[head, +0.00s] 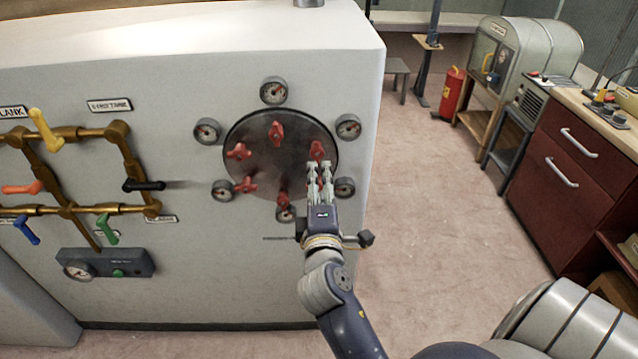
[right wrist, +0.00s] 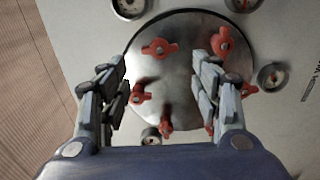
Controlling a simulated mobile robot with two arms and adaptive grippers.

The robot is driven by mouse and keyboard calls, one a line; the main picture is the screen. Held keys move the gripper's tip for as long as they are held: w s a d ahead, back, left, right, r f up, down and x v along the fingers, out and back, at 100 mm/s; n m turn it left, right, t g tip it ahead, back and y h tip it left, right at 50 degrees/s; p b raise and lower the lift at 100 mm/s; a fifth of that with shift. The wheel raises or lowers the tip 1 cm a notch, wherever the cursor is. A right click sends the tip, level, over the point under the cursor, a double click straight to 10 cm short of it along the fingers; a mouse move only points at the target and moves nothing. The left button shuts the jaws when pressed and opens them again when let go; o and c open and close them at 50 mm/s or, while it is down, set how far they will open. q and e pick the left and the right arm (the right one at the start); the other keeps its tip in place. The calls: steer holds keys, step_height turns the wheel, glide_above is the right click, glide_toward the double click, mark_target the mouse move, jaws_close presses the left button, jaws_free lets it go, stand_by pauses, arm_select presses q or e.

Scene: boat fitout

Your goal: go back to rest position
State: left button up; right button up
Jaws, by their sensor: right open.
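My right gripper (head: 319,178) is raised in front of the right side of a round metal plate (head: 270,165) on a pale cabinet wall. It is open with nothing between its fingers, as the right wrist view (right wrist: 165,90) shows. The plate carries several red valve handles, such as the lower left one (head: 245,185) and the top one (head: 276,133). One red handle (head: 317,150) shows just above the fingertips, and another is partly hidden behind the fingers. Whether the fingers touch any handle, I cannot tell. My left gripper is not in view.
Several gauges (head: 273,91) ring the plate. Brass pipes with coloured levers (head: 46,130) and a gauge box (head: 105,263) are at the left. The floor (head: 430,240) right of the cabinet is clear. Red drawers (head: 565,180) and a fire extinguisher (head: 452,93) stand beyond.

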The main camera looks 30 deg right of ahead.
steer(key=a+f+g+y, duration=0.2)
steer(key=a+f+y, duration=0.15)
steer(key=f, duration=0.95)
steer(key=a+f+g+y, duration=0.15)
steer(key=a+f, duration=0.25)
steer(key=f, duration=0.8)
steer(key=s+a+f+m+g+y, duration=0.15)
steer(key=s+f, duration=0.25)
steer(key=f, duration=0.5)
steer(key=s+a+f+g+y, duration=0.1)
steer(key=s+a+f+y, duration=0.15)
steer(key=f, duration=0.55)
steer(key=s+f+m+g, duration=0.3)
steer(key=s+f+g, duration=0.1)
steer(key=s+f, duration=1)
steer(key=s+d+f+m+g, duration=0.1)
steer(key=s+f, duration=0.3)
steer(key=s, duration=0.7)
steer(key=s+d+f+m+g, duration=0.2)
steer(key=s+f+m+g, duration=0.1)
steer(key=s, duration=0.9)
steer(key=shift+d+f+m+y, duration=0.15)
steer(key=shift+f+m+y, duration=0.2)
steer(key=shift+f, duration=0.2)
steer(key=shift+w, duration=0.1)
